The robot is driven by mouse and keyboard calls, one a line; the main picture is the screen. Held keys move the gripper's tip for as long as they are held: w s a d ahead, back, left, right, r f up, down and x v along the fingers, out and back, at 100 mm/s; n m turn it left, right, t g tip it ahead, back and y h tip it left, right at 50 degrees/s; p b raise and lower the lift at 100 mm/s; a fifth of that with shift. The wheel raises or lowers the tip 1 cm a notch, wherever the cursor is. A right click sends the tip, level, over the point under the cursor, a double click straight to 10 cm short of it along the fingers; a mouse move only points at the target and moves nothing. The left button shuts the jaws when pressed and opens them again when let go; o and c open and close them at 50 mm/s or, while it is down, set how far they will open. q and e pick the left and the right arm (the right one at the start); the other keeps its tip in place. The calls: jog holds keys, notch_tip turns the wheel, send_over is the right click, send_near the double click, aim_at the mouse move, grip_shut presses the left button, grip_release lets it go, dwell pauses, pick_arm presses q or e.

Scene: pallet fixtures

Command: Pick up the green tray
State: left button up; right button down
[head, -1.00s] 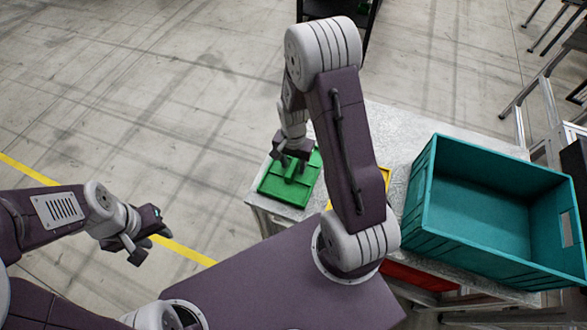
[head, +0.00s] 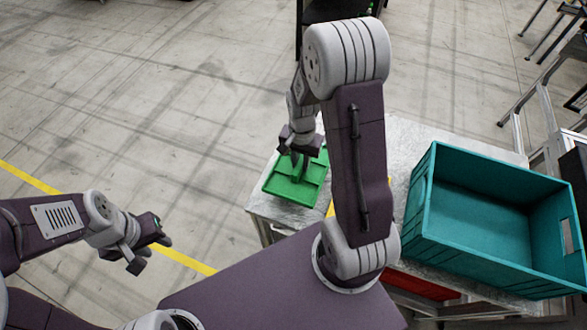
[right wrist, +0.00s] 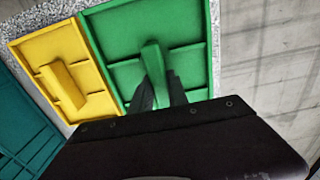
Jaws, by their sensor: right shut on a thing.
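The green tray (head: 283,188), shallow with a raised middle grip and dividers, is at the left end of the grey metal table (head: 275,211). My right gripper (head: 297,157) is above it, pointing down. In the right wrist view, the green tray (right wrist: 190,35) fills the middle, and the fingers of my right gripper (right wrist: 161,95) are shut on its raised grip. I cannot tell whether the tray touches the table. My left gripper (head: 150,252) is open and empty, over the floor to the left, away from the table.
A yellow tray (right wrist: 45,45) lies beside the green tray; my right arm mostly hides it in the head view. A large empty teal crate (head: 428,205) stands to the right on the table. A red container (head: 422,286) sits lower down. Floor left of the table is clear.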

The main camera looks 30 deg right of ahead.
jog(key=s+d+r, duration=0.3)
jog(key=d+r, duration=0.2)
jog(key=d, duration=0.4)
jog(key=shift+s+r, duration=0.3)
jog(key=shift+r, duration=0.05)
